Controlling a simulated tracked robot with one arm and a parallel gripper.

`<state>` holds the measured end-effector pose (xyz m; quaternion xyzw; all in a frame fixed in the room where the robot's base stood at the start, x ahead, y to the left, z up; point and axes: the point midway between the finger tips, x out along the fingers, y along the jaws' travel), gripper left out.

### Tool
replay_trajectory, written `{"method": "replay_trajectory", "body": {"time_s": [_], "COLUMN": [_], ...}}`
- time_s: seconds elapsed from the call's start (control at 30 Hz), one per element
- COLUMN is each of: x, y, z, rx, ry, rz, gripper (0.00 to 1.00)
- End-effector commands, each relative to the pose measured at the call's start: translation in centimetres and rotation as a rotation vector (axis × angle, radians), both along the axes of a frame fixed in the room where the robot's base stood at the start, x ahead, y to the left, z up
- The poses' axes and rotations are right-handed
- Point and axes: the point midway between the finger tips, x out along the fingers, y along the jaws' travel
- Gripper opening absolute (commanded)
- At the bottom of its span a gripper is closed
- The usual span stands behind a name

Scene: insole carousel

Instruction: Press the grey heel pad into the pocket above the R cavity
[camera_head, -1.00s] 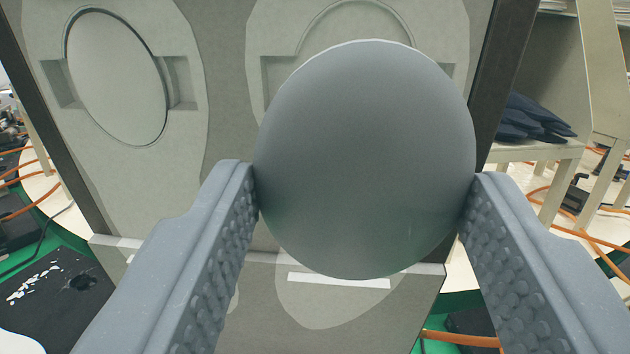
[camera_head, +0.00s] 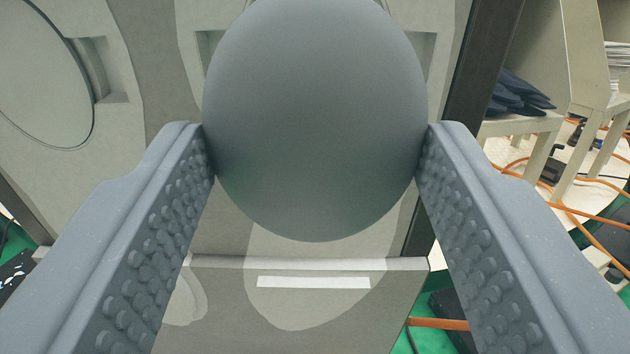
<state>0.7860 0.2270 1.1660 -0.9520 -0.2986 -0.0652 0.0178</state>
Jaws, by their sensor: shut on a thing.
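The grey heel pad (camera_head: 315,120) is a smooth oval held upright between the two studded fingers of my gripper (camera_head: 315,150). Each finger touches one side of the pad. Behind it stands a grey panel with pale insole-shaped areas. The right-hand pocket (camera_head: 425,55) is mostly hidden by the pad; only its side notches show. I cannot tell whether the pad touches the panel. The left pocket (camera_head: 45,85) holds a similar pale oval, cut off by the picture's left edge. No R mark is readable.
A ledge (camera_head: 405,266) with a white strip (camera_head: 313,282) crosses the panel's lower part. A dark frame post (camera_head: 480,70) edges the panel on the right. Beyond it are a beige shelf with dark blue items (camera_head: 518,95) and orange cables (camera_head: 590,215) on the floor.

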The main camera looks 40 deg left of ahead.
Motion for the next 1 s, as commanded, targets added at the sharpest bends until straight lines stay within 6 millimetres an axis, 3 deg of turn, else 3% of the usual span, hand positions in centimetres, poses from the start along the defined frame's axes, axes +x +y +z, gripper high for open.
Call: {"method": "replay_trajectory", "body": {"time_s": [1.0], "x": [4.2], "y": [2.9], "z": [0.9], "rx": [0.0], "ry": [-0.001], "rz": [0.001], "gripper": [0.42]}}
